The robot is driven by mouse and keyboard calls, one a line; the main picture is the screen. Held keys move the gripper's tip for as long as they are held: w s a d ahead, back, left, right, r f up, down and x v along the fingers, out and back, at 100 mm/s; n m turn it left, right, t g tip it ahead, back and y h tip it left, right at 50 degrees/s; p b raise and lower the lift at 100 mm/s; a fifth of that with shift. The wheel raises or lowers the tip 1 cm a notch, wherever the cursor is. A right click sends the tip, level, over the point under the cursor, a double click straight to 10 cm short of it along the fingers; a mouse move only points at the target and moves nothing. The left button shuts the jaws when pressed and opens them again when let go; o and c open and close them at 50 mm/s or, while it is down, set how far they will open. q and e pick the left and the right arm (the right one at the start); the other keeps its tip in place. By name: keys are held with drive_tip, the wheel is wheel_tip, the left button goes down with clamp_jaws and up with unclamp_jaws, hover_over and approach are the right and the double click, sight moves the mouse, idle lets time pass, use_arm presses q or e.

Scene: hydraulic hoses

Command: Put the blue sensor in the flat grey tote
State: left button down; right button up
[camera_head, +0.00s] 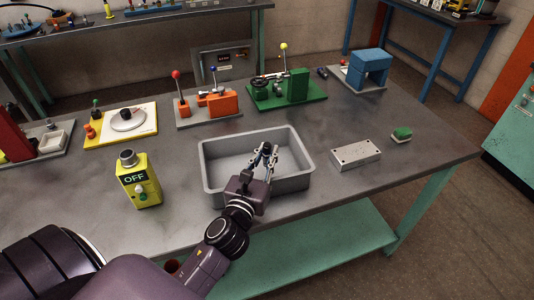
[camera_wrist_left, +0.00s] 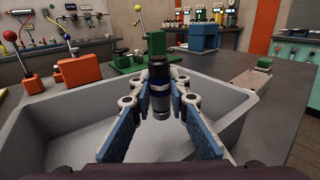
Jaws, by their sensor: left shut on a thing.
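The flat grey tote (camera_head: 213,180) stands on the table in front of me, its inside bare where I can see it. My left gripper (camera_head: 266,156) is over the tote's right part. In the left wrist view the gripper (camera_wrist_left: 160,98) is shut on the blue sensor (camera_wrist_left: 160,86), a small upright cylinder with a dark top, a blue band and a silvery lower part. The sensor is above the tote floor, inside the outline of its walls (camera_wrist_left: 50,100). In the head view the sensor is mostly hidden by the fingers. My right gripper is not in view.
A yellow OFF box (camera_head: 139,182) stands left of the tote. A grey metal block (camera_head: 355,153) and a small green-topped piece (camera_head: 401,134) lie to its right. Behind it are an orange lever fixture (camera_head: 215,103) and a green fixture (camera_head: 290,90). The table's right end is clear.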

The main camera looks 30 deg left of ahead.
use_arm(q)
drive_tip(key=shift+f+b, duration=0.3)
drive_tip(key=shift+f, duration=0.25)
drive_tip(key=c, duration=1.8)
unclamp_jaws()
drive_tip(key=shift+c, duration=0.2)
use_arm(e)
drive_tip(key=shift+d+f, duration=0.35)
use_arm(q)
drive_tip(key=shift+r, duration=0.1)
drive_tip(key=shift+r, duration=0.15)
drive_tip(key=shift+r+p, duration=0.5)
drive_tip(key=shift+p, duration=0.05)
drive_tip(key=b+v, duration=0.3)
drive_tip(key=v, duration=0.9)
drive_tip(key=shift+b, duration=0.3)
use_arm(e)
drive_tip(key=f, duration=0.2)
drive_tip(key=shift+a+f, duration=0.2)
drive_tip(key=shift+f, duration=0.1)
use_arm(q)
drive_tip(key=shift+f, duration=0.1)
